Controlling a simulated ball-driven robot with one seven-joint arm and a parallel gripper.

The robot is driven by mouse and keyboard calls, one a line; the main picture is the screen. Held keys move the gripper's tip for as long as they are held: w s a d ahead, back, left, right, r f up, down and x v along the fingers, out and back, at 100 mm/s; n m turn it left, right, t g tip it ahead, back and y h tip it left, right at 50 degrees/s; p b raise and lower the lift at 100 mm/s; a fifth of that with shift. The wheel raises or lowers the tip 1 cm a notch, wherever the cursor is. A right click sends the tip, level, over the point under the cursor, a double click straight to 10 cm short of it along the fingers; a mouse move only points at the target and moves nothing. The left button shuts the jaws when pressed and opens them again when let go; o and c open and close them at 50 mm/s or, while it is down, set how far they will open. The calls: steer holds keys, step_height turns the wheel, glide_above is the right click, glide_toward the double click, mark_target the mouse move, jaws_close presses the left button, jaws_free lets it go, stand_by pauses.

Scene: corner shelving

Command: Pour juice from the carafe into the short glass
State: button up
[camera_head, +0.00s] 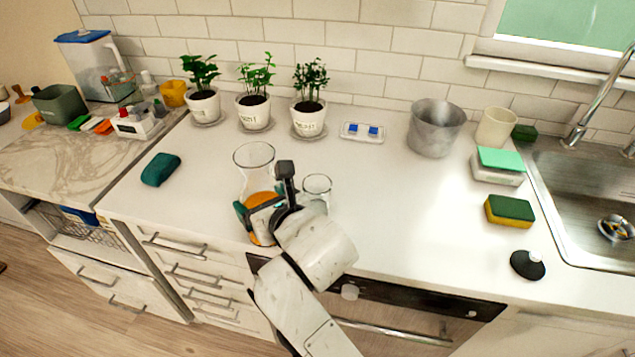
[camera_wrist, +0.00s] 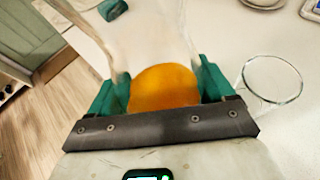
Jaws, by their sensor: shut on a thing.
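The clear carafe (camera_head: 255,163) stands near the front edge of the white counter in the head view, with orange juice in its lower part. The carafe (camera_wrist: 150,40) fills the upper middle of the wrist view, and its juice (camera_wrist: 163,88) shows between my fingers. My gripper (camera_head: 259,206) is shut on the carafe, with a green finger (camera_wrist: 112,92) on each side. The short glass (camera_head: 317,186) stands just right of the carafe, partly hidden by my arm. In the wrist view the short glass (camera_wrist: 272,79) is at the right and looks empty.
Three potted plants (camera_head: 254,110) stand along the back wall. A teal cloth or sponge (camera_head: 160,169) lies to the left. A grey metal pot (camera_head: 435,128), a cream cup (camera_head: 495,127) and sponges (camera_head: 509,210) stand right, near the sink (camera_head: 590,195). The counter's middle right is clear.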

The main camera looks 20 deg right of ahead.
steer(key=shift+r, duration=0.3)
steer(key=shift+r+m+y+b, duration=0.25)
steer(key=shift+m+y, duration=0.25)
steer(key=shift+m, duration=0.2)
steer(key=shift+r+m+y+b, duration=0.1)
steer(key=shift+m+y+b, duration=0.1)
steer(key=shift+m+y, duration=0.4)
steer(key=shift+d+f+m+y+b, duration=0.1)
steer(key=shift+d+m+y+b, duration=0.15)
steer(key=shift+m, duration=0.3)
steer(key=shift+d+f+m+y+b, duration=0.1)
steer(key=shift+m+y, duration=0.25)
steer(key=shift+m, duration=0.2)
steer(key=m, duration=0.1)
steer(key=a+f+m+y, duration=0.1)
steer(key=shift+s+a+m+y, duration=0.1)
steer(key=shift+m+y, duration=0.2)
steer(key=shift+a+f+m+y, duration=0.2)
steer(key=shift+f+m+y, duration=0.2)
steer(key=shift+m, duration=0.3)
steer(key=shift+r+m+t+p, duration=0.3)
steer(key=shift+t+p, duration=0.1)
steer(key=shift+r+m+y+p, duration=0.3)
steer(key=shift+m+p, duration=0.1)
steer(key=shift+p, duration=0.15)
steer(key=shift+d+r+m+b, duration=0.25)
steer(key=shift+r+m+b, duration=0.25)
steer(key=shift+r+b, duration=0.1)
stand_by(0.6)
